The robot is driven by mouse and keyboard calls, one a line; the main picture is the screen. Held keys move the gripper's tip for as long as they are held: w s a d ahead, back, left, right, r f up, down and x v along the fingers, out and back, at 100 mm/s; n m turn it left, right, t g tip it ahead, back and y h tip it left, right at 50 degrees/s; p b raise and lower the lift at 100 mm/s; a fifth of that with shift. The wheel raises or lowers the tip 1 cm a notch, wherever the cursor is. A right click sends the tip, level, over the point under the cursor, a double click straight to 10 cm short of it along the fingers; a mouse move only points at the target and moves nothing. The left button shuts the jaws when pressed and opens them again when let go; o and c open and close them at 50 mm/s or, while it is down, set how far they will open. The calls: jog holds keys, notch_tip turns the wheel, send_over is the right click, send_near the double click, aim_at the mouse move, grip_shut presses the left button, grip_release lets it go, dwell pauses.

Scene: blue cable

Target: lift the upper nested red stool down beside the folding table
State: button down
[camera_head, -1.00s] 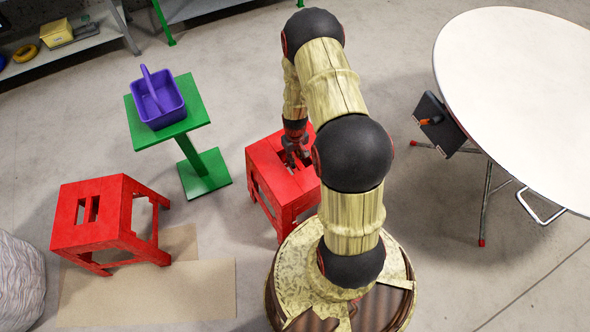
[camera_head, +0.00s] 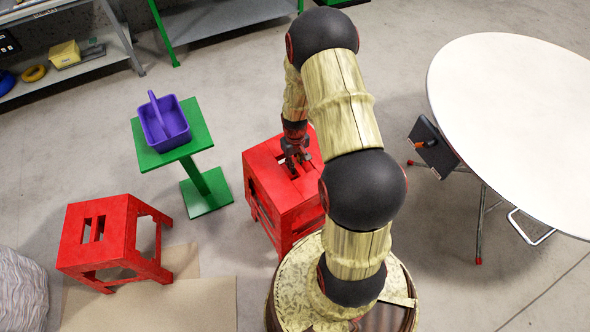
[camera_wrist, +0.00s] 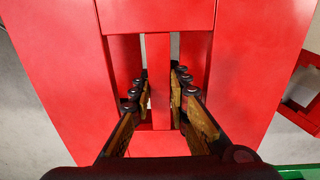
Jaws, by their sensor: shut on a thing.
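A red stool (camera_head: 265,172) with a slotted seat stands in the middle of the head view, left of my arm. My gripper (camera_head: 297,158) reaches down into the seat slots from above. In the wrist view, the fingers (camera_wrist: 160,97) go through the two slots, one on each side of the seat's central bar (camera_wrist: 158,60), and are shut on it. The stool looks upright. A second stool nested beneath cannot be told apart clearly. The round white folding table (camera_head: 515,120) stands at the right.
Another red stool (camera_head: 112,235) stands at the left by tan sheets (camera_head: 205,303). A green stand (camera_head: 198,125) carries a purple caddy (camera_head: 165,122). A black panel (camera_head: 433,148) is at the folding table's edge. Bare floor lies between my arm and that table.

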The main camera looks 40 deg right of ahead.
notch_tip(320, 180, up, 5)
jog(key=shift+p, duration=0.75)
notch_tip(320, 180, up, 5)
jog(key=p, duration=0.9)
jog(key=shift+w+d+r, duration=0.1)
jog(key=shift+r, duration=0.2)
notch_tip(320, 180, up, 15)
jog(key=p, duration=0.9)
jog(key=shift+p, duration=0.35)
